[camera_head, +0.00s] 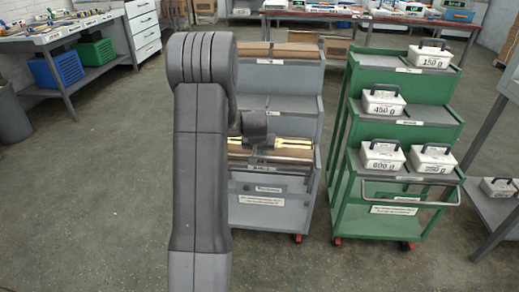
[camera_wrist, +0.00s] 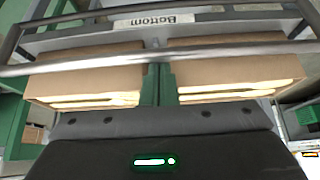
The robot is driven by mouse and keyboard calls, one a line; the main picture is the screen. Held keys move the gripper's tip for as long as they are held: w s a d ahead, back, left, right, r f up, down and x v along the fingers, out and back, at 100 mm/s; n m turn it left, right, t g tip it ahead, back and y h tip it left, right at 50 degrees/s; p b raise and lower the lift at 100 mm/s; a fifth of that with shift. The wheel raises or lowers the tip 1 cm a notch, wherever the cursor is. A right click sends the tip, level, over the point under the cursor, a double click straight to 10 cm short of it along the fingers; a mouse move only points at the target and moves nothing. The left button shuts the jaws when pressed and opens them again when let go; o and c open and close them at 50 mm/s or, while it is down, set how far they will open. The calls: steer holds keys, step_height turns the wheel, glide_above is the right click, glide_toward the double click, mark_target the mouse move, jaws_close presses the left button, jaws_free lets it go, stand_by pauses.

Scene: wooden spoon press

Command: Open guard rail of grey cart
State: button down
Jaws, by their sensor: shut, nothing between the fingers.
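The grey cart (camera_head: 246,212) stands ahead, partly hidden behind my arm in the head view. Its guard rail (camera_wrist: 235,47) is a metal bar running across the wrist view, in front of two cardboard boxes (camera_wrist: 235,70) with pale wooden pieces in them. A label reading "Bottom" (camera_wrist: 155,20) appears upside down beyond the rail. My gripper (camera_wrist: 161,68) is shut and empty, with its green fingertips close to the middle of the rail. Whether they touch it I cannot tell. In the head view my arm hides the left part of the cart.
A green cart (camera_head: 395,222) with several labelled white weight boxes stands close to the right of the grey cart. A workbench (camera_head: 75,36) with blue and green crates is at the far left. A grey-topped table (camera_head: 495,212) stands at the right.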

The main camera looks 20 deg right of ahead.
steer(key=shift+s+f+b, duration=0.15)
steer(key=shift+b, duration=0.65)
steer(key=shift+s+a+t+h+b, duration=0.2)
steer(key=shift+s+t+h+b, duration=0.15)
steer(key=shift+b, duration=0.8)
